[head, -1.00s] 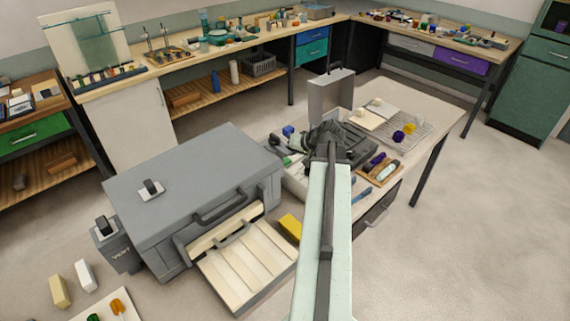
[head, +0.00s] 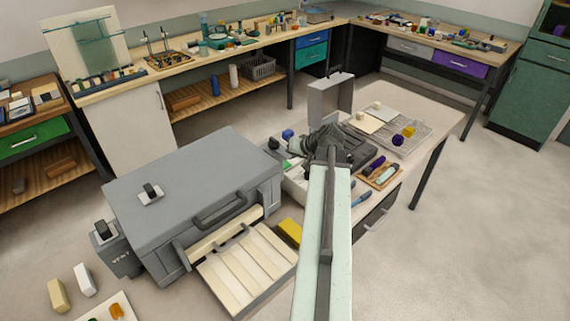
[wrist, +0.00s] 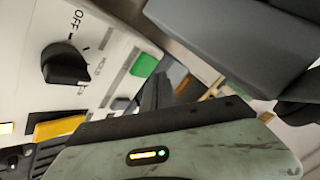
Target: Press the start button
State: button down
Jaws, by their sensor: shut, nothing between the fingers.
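A pale control panel fills the left of the wrist view. It carries a black rotary knob (wrist: 66,66) with OFF printed beside it, a green button (wrist: 145,64) and a yellow button (wrist: 60,127). No start label is readable on either. My gripper (wrist: 158,92) shows as dark fingers just below the green button, shut and empty; whether they touch the panel I cannot tell. In the head view my dark gripper (head: 325,140) is over the grey instrument (head: 298,187) on the table, and my arm hides part of it.
An upright grey panel (head: 331,97) stands behind my gripper. A wire rack (head: 405,140) with a purple and a yellow piece lies to the right, near a small wooden tray (head: 383,178). A large grey box-shaped machine (head: 200,185) stands at the left. The floor at right is clear.

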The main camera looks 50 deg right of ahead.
aim_at(287, 165)
dwell(0.8)
jog(key=shift+f+b, duration=0.4)
jog(key=shift+f+b, duration=0.5)
dwell(0.5)
jog(key=shift+r, duration=0.15)
jog(key=shift+r+p, duration=0.8)
jog(key=shift+p, duration=0.15)
notch_tip(287, 165, up, 5)
jog(key=p, duration=0.5)
